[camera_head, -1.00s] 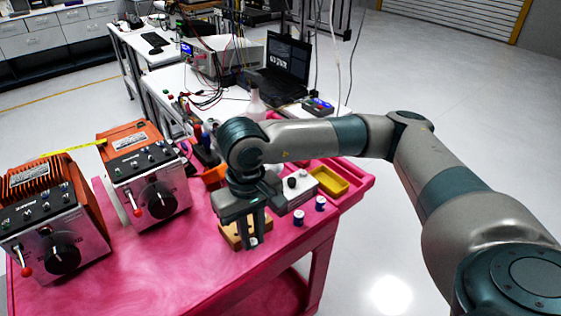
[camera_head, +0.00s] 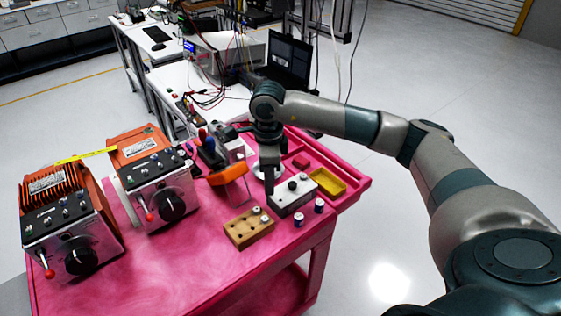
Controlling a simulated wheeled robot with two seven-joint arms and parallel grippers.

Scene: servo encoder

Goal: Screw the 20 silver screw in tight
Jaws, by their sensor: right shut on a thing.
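My right gripper (camera_head: 268,188) points down at the left end of a light grey box (camera_head: 291,198) with black knobs. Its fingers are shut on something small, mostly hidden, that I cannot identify. I cannot tell whether its tips touch the box. A wooden block (camera_head: 246,234) with dark holes lies in front of the box, with a small silver piece (camera_head: 256,211) at its back right. Two white-and-blue capped cylinders stand to the right of the block, one nearer (camera_head: 299,220) and one farther (camera_head: 319,206). My left gripper is out of view.
Two orange-and-silver units, one at the far left (camera_head: 75,245) and one beside it (camera_head: 160,190), stand on the pink cart (camera_head: 190,265). An orange holder with tools (camera_head: 222,172) is left of my gripper. A yellow tray (camera_head: 328,182) lies right of the box.

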